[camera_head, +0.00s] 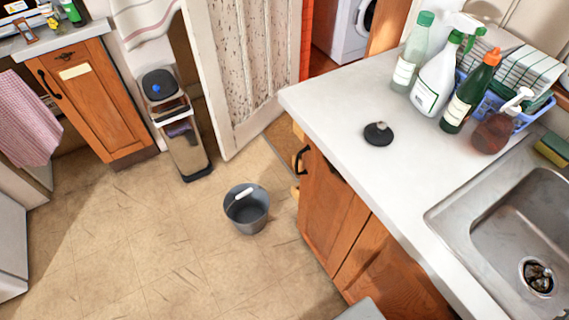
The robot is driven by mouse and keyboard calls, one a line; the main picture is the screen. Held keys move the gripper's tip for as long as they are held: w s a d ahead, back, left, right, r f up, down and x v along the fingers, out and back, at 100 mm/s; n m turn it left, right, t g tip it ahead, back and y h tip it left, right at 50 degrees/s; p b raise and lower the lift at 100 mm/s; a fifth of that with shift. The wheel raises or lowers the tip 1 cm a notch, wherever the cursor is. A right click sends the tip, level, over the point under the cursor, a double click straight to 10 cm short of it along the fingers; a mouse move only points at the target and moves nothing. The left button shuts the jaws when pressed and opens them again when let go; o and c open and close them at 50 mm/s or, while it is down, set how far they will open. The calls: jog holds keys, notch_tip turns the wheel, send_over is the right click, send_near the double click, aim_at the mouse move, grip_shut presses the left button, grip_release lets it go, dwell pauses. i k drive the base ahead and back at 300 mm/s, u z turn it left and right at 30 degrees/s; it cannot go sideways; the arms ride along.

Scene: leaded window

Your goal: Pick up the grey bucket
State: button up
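The grey bucket (249,218) stands upright on the tiled floor, a little left of the picture's middle. It looks empty inside, and a white handle grip lies across its back rim. It stands apart from the wooden cabinet to its right. My gripper is not visible in the head view.
A wooden cabinet (335,220) with a white countertop (340,105) stands to the right, holding bottles (438,80), a black sink plug (378,134) and a steel sink (520,215). A slim bin (185,145) and a door (250,70) are behind. Floor left of the bucket is clear.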

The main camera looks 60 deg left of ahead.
aim_at(242, 194)
jog(key=z, duration=0.05)
jog(key=k, duration=1.5)
jog(key=u, duration=0.45)
jog(key=i, duration=1.3)
jog(key=u, duration=2.1)
